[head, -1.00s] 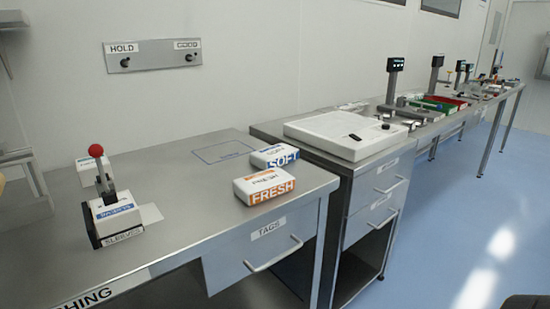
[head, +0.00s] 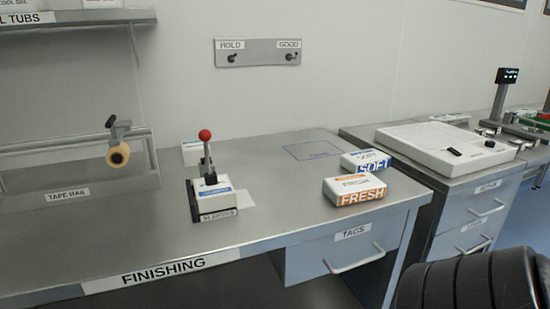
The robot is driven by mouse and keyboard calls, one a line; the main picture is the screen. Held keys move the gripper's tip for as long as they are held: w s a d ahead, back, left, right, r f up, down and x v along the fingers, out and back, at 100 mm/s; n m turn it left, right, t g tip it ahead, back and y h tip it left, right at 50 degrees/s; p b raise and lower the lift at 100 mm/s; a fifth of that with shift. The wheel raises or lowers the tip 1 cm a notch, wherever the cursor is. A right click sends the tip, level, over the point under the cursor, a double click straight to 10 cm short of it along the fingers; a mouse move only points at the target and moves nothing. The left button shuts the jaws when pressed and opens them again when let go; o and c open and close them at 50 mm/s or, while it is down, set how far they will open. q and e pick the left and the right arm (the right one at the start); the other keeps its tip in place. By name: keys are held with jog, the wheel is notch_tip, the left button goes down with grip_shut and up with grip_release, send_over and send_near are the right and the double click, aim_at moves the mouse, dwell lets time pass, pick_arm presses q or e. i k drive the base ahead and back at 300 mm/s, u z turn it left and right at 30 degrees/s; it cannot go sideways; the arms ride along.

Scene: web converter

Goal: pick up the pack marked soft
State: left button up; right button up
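The pack marked SOFT (head: 368,162) is white with blue lettering on its front side. It lies on the steel finishing table near its right end. An orange and white pack marked FRESH (head: 356,190) lies just in front of it and to its left, nearer the table's front edge. Neither of my grippers shows in the head view. A black ribbed shape at the lower right corner looks like part of my own arm.
A sleever (head: 211,190) with a red-knobbed lever stands mid-table, a small white box (head: 193,152) behind it. A tape rail (head: 75,178) is at left under a shelf (head: 70,20). The table's front middle is clear.

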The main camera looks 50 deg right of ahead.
aim_at(370, 160)
jog(key=u, duration=2)
jog(key=k, duration=2.85)
jog(key=z, duration=0.8)
